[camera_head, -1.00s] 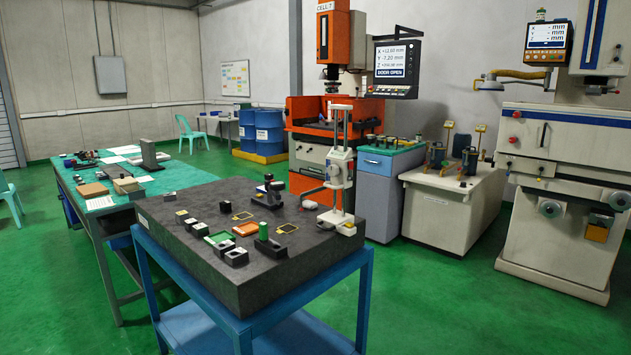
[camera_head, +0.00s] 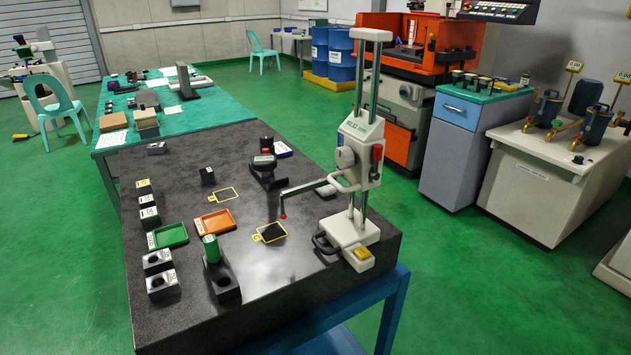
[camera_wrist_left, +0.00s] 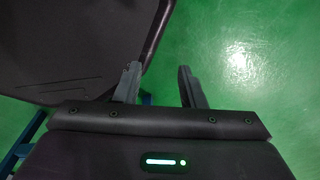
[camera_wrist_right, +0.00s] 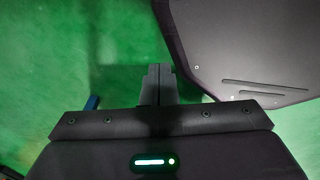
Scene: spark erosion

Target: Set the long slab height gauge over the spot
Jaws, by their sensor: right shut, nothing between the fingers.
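The height gauge (camera_head: 362,150) is tall and white, with twin columns, and stands upright at the right side of the dark granite slab (camera_head: 290,290). Its arm reaches left, and the red tip (camera_head: 283,214) hangs near a yellow-outlined dark spot (camera_head: 270,233). A second yellow-outlined spot (camera_head: 223,195) lies farther back. Its base has a black handle and a yellow block. My left gripper (camera_wrist_left: 158,68) is open and empty in its wrist view, above green floor. My right gripper (camera_wrist_right: 160,68) is shut and empty in its wrist view. Neither gripper shows in the head view.
On the slab are a green tray (camera_head: 168,236), an orange tray (camera_head: 215,222), a green cylinder in a black holder (camera_head: 222,280), several small dark blocks and a black device (camera_head: 265,168). A teal-topped table (camera_head: 180,110) stands behind. The slab's front right is clear.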

